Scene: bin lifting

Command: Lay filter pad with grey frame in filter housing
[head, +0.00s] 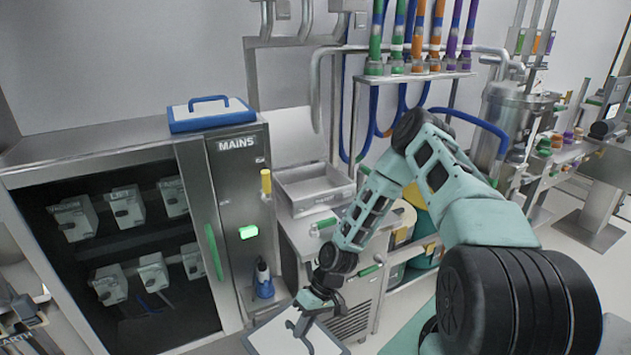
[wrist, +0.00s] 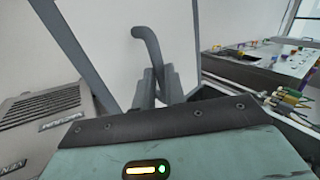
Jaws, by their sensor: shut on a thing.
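The filter pad with grey frame (head: 272,340) is white with a grey edge and a raised grey handle. It is low in the head view, cut off by the bottom edge. My gripper (head: 303,316) is shut on its handle. In the wrist view the pad (wrist: 112,40) fills the middle, and my gripper's fingers (wrist: 160,88) close around the curved grey handle (wrist: 147,42). An open, shallow steel box (head: 313,190), which looks like the filter housing, stands on the steel unit behind and above my gripper. Its visible inside looks empty.
A blue-framed pad (head: 212,113) lies on the steel cabinet marked MAINS (head: 238,165). A rack with coloured hoses (head: 415,75) rises behind the box. Green-handled fittings (head: 325,224) stick out at the unit's front.

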